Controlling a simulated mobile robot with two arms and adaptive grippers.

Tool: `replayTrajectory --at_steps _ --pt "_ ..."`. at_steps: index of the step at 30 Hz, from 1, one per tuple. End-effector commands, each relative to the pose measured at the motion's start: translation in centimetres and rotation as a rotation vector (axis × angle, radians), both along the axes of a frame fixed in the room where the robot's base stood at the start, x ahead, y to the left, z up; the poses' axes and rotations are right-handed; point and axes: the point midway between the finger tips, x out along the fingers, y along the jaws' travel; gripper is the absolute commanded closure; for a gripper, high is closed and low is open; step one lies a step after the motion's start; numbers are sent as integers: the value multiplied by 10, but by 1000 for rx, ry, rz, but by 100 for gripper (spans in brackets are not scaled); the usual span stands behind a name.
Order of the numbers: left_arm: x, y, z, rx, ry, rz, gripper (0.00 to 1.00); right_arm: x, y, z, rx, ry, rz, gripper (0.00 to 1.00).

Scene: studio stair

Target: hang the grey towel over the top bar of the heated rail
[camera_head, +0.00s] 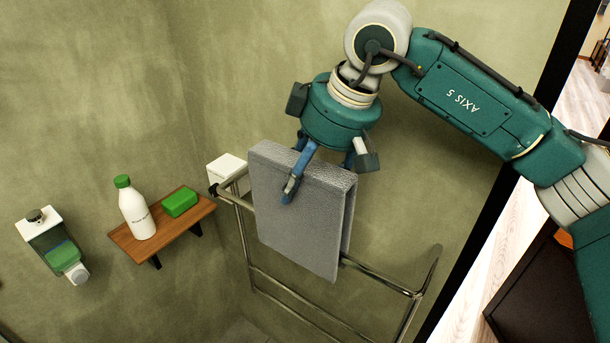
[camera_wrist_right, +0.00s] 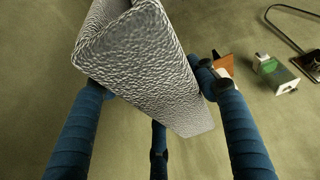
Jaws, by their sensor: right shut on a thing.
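The grey towel (camera_head: 292,215) is folded with its fold upward and its two layers hanging down. My right gripper (camera_head: 320,178) is shut on its upper part from above; one blue finger lies across the front layer. In the right wrist view the towel (camera_wrist_right: 145,65) sits between the blue fingers. The heated rail (camera_head: 285,288) is chrome, on the wall below and behind the towel. Its top bar (camera_head: 375,276) comes out at the towel's lower right. The fold is higher than the bar in the picture; whether the bar lies between the layers is hidden. My left gripper is not in view.
A wooden shelf (camera_head: 165,232) left of the rail holds a white bottle (camera_head: 137,213) with a green cap and a green block (camera_head: 180,202). A dispenser (camera_head: 52,245) is on the wall farther left. A dark doorway edge (camera_head: 490,215) stands at the right.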

Motion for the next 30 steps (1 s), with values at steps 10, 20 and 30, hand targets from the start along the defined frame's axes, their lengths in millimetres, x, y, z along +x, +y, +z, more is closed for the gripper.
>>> replayTrajectory --at_steps 10,20,30 --pt "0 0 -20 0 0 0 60 0 0 -24 2 -1 0 76" --pt "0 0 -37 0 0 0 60 0 0 -43 2 -1 0 76" --pt "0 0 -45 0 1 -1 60 0 0 -53 1 -2 0 76"
